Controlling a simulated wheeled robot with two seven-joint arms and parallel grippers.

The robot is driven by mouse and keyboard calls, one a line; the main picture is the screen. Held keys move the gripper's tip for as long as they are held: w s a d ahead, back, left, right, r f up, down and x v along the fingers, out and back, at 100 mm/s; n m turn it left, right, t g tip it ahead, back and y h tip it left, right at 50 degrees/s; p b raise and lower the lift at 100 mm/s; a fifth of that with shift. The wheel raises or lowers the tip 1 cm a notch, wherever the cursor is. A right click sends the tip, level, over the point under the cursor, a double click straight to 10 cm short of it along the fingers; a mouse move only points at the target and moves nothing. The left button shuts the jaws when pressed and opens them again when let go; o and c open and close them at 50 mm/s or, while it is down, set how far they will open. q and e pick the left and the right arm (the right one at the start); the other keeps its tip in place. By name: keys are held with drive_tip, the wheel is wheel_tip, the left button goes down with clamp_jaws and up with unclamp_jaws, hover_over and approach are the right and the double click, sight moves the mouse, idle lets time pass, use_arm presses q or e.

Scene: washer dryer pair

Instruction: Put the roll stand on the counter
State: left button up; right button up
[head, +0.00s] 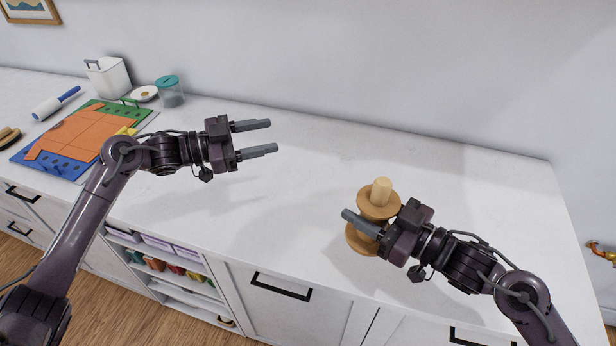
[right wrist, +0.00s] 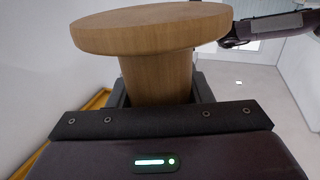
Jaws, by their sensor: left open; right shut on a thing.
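The roll stand (head: 379,203) is a light wooden piece with two round discs and a short post on top. It is upright at the right part of the white counter (head: 310,150), over its surface; I cannot tell if its base touches. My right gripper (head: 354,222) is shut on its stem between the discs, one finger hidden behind. In the right wrist view the upper disc and stem (right wrist: 156,78) fill the space between the jaws. My left gripper (head: 274,137) is open and empty above the counter, left of the stand.
Cabinets with black handles and an open shelf (head: 165,265) are below. The counter's middle is clear.

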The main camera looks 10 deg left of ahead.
sight(384, 188)
use_arm(q)
drive_tip(key=s+d+r+m+g+h, duration=0.25)
drive_tip(key=s+d+g, duration=0.55)
drive_tip(key=s+d, duration=0.45)
use_arm(e)
drive_tip(key=shift+r, duration=0.1)
use_arm(q)
drive_tip(key=d, duration=1.2)
drive_tip(key=shift+w+r, duration=0.1)
drive_tip(key=shift+w, duration=0.15)
drive_tip(key=shift+a, duration=0.1)
clamp_jaws()
use_arm(e)
drive_tip(key=o, duration=1.3)
